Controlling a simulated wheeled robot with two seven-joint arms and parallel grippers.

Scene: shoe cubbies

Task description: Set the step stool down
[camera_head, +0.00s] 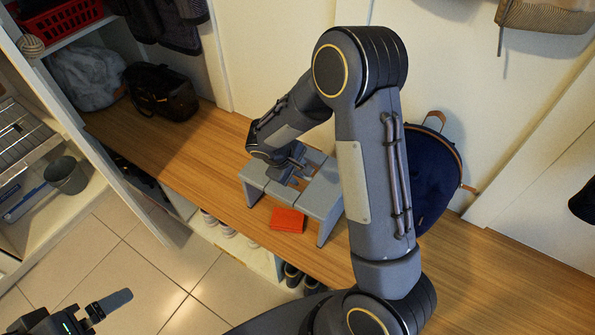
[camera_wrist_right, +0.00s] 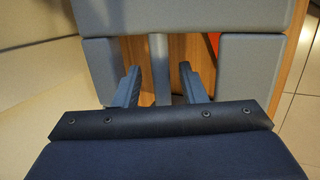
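The grey step stool (camera_head: 322,198) stands upright on the wooden bench (camera_head: 190,155), as far as I can see. Slots in its top leave a narrow middle bar, which also shows in the right wrist view (camera_wrist_right: 160,70). My right gripper (camera_head: 293,168) is over the stool's top. In the wrist view its two fingers (camera_wrist_right: 158,85) are apart, one on each side of the bar, with wood showing in the gaps. My left gripper (camera_head: 110,303) is at the lower left, away from the stool; only part of it shows.
A red flat item (camera_head: 287,219) lies by the stool's front side. A dark blue backpack (camera_head: 432,170) leans on the wall to the right, partly behind my arm. A black bag (camera_head: 165,92) sits on the bench further left. Shoes (camera_head: 215,222) stand below the bench.

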